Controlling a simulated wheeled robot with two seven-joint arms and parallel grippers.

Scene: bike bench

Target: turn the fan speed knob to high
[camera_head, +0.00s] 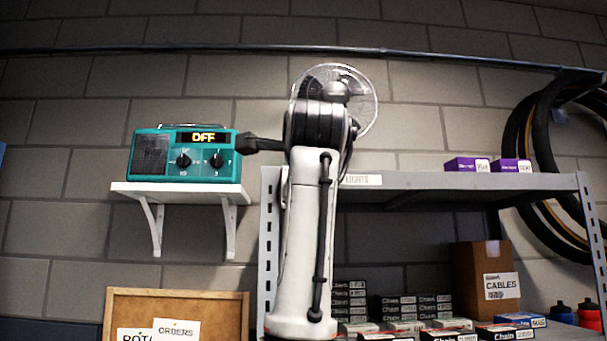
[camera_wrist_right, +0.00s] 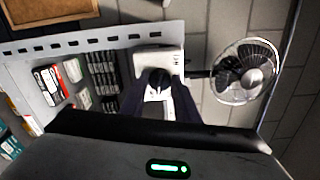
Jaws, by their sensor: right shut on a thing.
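The fan stands on the metal shelf, and its round wire head (camera_head: 365,88) shows above my right arm in the head view. In the right wrist view the fan head (camera_wrist_right: 247,72) is at the right, with its pale base (camera_wrist_right: 170,58) near the middle. The dark speed knob (camera_wrist_right: 157,80), with a light mark, is on the base. My right gripper (camera_wrist_right: 157,92) has a finger on either side of the knob and is shut on it. The speed marks are too small to read. In the head view my arm hides the base and knob. My left gripper is not in view.
A teal radio (camera_head: 185,155) showing OFF sits on a small white wall shelf (camera_head: 175,190) left of my arm. Tyres (camera_head: 545,150) hang at the right.

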